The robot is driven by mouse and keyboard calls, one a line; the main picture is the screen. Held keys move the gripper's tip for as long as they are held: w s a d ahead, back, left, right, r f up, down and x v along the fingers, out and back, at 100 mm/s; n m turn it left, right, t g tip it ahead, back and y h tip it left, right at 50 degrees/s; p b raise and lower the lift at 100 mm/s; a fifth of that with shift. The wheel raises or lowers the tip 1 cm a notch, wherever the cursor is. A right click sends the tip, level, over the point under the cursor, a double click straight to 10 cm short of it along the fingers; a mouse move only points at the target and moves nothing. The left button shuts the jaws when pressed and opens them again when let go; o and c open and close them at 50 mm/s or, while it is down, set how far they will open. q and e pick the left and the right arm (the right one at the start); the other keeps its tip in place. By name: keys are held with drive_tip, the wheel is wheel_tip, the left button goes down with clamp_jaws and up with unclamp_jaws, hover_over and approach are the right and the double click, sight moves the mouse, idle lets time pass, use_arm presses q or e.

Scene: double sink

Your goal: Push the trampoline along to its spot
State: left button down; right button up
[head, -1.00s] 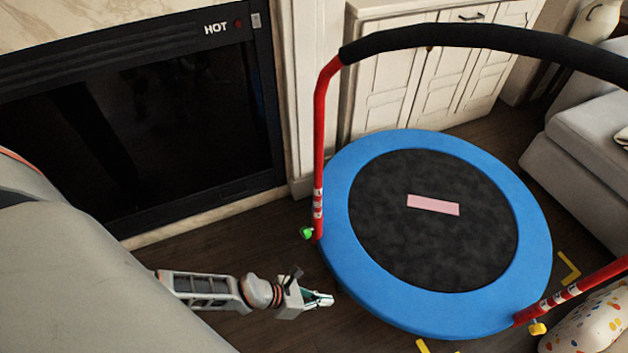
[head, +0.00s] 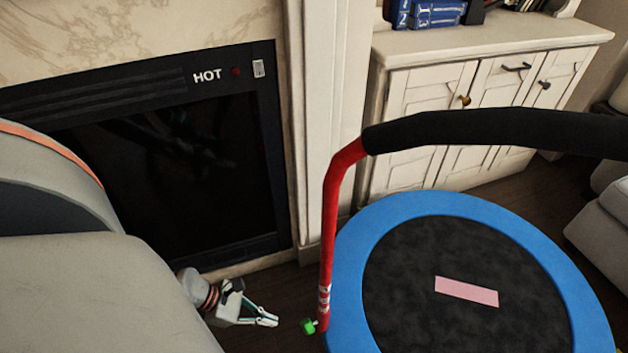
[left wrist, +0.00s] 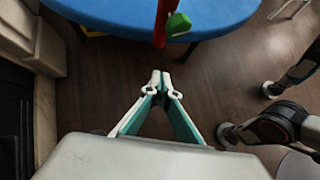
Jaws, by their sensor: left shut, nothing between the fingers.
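The trampoline (head: 425,204) has a blue rim, a black mat with a pink label, red posts and a black padded handlebar. It stands at the lower right of the head view, its near part cut off. In the left wrist view its blue edge (left wrist: 120,12) runs across the top, with a red post and green knob (left wrist: 178,24) beyond the fingertips. My left gripper (head: 276,321) is shut and empty, low over the floor, just left of the post's green knob; a gap shows. It also shows in the left wrist view (left wrist: 160,80).
A black fireplace (head: 180,180) marked HOT stands at the left, close to my left arm. A white cabinet (head: 500,48) with books stands behind the trampoline. A grey sofa (head: 603,225) is at the right edge. Bare wooden floor (left wrist: 225,70) shows below the trampoline.

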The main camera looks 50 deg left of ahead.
use_arm(q)
drive_tip(key=w+r+b+x, duration=0.1)
drive_tip(key=b+x, duration=0.1)
drive_tip(key=x, duration=1)
drive_tip(key=shift+w+r, duration=0.2)
drive_tip(key=shift+w, duration=0.2)
use_arm(e)
drive_tip(key=a, duration=0.1)
drive_tip(key=a+m, duration=0.1)
drive_tip(key=f+m, duration=0.1)
drive_tip(key=shift+s+a, duration=0.35)
drive_tip(key=shift+a, duration=0.05)
use_arm(q)
drive_tip(key=shift+w+d, duration=0.1)
drive_tip(key=shift+d, duration=0.05)
use_arm(e)
drive_tip(key=shift+r, duration=0.15)
